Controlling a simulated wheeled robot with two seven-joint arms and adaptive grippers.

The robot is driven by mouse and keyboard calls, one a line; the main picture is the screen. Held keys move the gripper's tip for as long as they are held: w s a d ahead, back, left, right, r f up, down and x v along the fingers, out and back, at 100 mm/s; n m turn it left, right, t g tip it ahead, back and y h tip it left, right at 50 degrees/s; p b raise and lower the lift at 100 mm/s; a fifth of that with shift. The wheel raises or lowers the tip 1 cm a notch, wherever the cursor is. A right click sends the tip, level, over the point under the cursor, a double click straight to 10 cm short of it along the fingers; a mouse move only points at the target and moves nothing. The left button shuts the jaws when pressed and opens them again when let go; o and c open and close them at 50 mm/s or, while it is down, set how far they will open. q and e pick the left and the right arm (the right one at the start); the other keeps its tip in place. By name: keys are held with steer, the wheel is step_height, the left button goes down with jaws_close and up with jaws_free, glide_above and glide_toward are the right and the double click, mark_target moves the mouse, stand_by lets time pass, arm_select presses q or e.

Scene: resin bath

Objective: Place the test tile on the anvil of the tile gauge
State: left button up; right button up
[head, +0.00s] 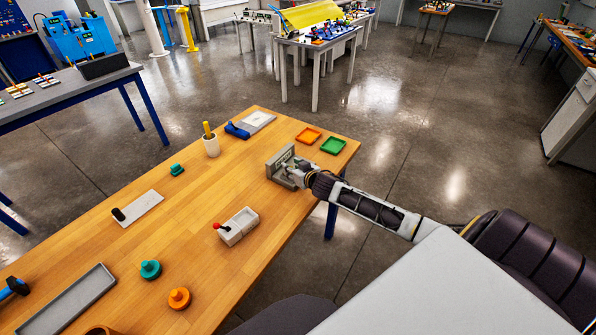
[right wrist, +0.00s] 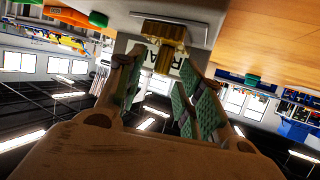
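The tile gauge (head: 279,165) is a grey frame near the right edge of the wooden table. My right gripper (head: 297,172) reaches in at its right side. In the right wrist view, the green-padded fingers of that gripper (right wrist: 163,88) are spread apart with a gap between them. A brass-coloured post (right wrist: 165,45) of the gauge stands ahead of the gap. A white face with dark lettering (right wrist: 160,55) shows behind the post; I cannot tell whether it is the test tile or part of the gauge. My left gripper is not in view.
A cup (head: 211,146), a white plate (head: 138,209) and a grey tray (head: 75,302) are to the left.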

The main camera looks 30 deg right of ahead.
steer(key=shift+s+r, duration=0.15)
steer(key=v, duration=1.1)
steer(key=shift+s+r, duration=0.15)
steer(key=shift+s, duration=0.15)
stand_by(0.6)
steer(key=shift+c, duration=0.4)
stand_by(2.0)
